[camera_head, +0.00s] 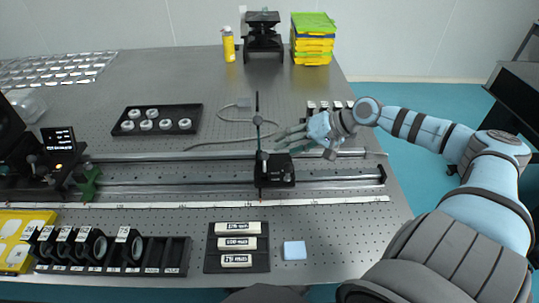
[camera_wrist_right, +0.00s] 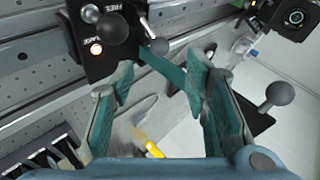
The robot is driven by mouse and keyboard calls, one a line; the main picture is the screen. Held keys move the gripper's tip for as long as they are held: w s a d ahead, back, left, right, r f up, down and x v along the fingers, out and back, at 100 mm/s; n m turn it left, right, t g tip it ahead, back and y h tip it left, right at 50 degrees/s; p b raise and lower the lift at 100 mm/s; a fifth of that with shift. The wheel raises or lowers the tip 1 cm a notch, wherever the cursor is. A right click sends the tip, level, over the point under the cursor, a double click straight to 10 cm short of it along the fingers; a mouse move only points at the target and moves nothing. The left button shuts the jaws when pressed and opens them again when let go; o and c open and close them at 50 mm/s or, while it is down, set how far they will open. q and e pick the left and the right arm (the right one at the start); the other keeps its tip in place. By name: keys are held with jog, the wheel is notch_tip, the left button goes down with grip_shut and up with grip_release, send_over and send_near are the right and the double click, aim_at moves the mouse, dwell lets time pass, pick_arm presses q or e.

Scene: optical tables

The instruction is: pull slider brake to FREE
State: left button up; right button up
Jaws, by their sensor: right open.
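The slider (camera_head: 275,172) is a black block on the rail near the middle of the table, with a thin upright post. In the right wrist view the slider (camera_wrist_right: 137,14) shows at the top, with FREE and a second, hard-to-read label. A grey ball-ended lever (camera_wrist_right: 112,28) and a lit orange-white spot are on its face. Another small ball knob (camera_wrist_right: 158,46) sticks out at its edge. My right gripper (camera_head: 283,138) is just behind the slider; in the wrist view its teal fingers (camera_wrist_right: 160,85) are apart and empty, below the lever. Whether they touch the slider is unclear.
The long rail (camera_head: 210,155) crosses the table, with a white scale in front. A black tray of white rings (camera_head: 156,119) lies behind left. A lens rack (camera_head: 110,252), a labelled plate (camera_head: 237,246) and a blue pad (camera_head: 294,250) lie in front.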

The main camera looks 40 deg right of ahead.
aim_at(264, 162)
jog(key=b+x, duration=0.2)
jog(key=x, duration=0.1)
jog(key=shift+w+f, duration=0.2)
jog(key=shift+f, duration=0.05)
jog(key=x, duration=0.3)
jog(key=shift+a, duration=0.1)
jog(key=shift+w+a+f, duration=0.25)
jog(key=shift+w+f, duration=0.1)
jog(key=shift+w, duration=0.1)
pick_arm(q)
jog(key=f, duration=0.4)
jog(key=shift+w+f, duration=0.1)
jog(key=shift+w, duration=0.25)
pick_arm(e)
jog(key=shift+s, duration=0.1)
grip_shut()
